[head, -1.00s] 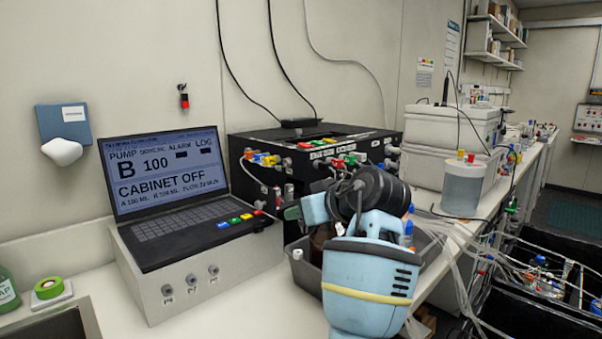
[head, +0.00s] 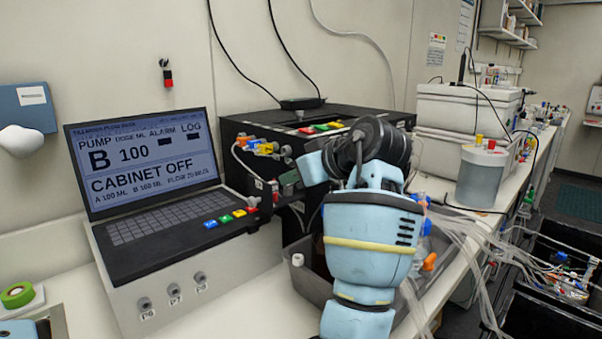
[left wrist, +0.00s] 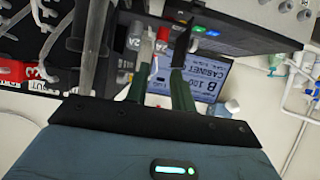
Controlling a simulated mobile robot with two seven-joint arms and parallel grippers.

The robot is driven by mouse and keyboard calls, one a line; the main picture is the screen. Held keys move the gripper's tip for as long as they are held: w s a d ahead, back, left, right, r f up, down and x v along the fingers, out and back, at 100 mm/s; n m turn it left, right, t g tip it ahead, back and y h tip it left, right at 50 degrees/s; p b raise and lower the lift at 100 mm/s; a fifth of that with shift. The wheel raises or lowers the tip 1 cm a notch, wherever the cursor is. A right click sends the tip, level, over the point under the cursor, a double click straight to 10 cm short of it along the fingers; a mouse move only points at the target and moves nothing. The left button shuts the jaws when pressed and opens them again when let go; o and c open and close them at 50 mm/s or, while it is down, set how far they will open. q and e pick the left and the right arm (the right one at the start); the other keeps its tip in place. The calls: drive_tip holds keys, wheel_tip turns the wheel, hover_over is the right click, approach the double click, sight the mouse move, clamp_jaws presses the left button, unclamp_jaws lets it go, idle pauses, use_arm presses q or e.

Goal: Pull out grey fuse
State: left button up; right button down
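A grey fuse (left wrist: 146,44) stands out from the black cabinet face in the left wrist view, beside a red fuse (left wrist: 163,36). Each has a small numbered tag near it. My left gripper (left wrist: 160,66) has its two dark green fingers apart, close to these fuses. One fingertip overlaps the lower end of the grey fuse in the picture; I cannot tell whether it touches. In the head view the left gripper (head: 289,181) is by the left front of the black cabinet (head: 258,131), and my arm hides most of that face. The right gripper is not in view.
A laptop (head: 150,170) reading "CABINET OFF" sits on a white box (head: 190,290) left of the cabinet. A grey tray (head: 305,275) lies below my arm. Coloured connectors (head: 262,147) and cables crowd the cabinet front. Clear tubes (head: 465,250) hang at the right.

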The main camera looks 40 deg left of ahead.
sight(275, 183)
use_arm(q)
drive_tip(key=shift+x, duration=3.5)
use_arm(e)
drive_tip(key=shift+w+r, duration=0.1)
use_arm(q)
clamp_jaws()
drive_tip(key=shift+r+p, duration=0.7)
drive_tip(key=shift+p, duration=0.05)
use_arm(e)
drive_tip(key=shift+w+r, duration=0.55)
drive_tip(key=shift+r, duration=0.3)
use_arm(q)
drive_tip(key=shift+r, duration=0.25)
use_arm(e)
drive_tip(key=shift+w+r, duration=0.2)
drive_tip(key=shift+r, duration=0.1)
use_arm(q)
drive_tip(key=shift+r+p, duration=0.7)
drive_tip(key=shift+p, duration=0.15)
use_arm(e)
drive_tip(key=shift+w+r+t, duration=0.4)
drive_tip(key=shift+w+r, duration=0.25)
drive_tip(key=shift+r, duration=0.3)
use_arm(q)
drive_tip(key=shift+r, duration=0.15)
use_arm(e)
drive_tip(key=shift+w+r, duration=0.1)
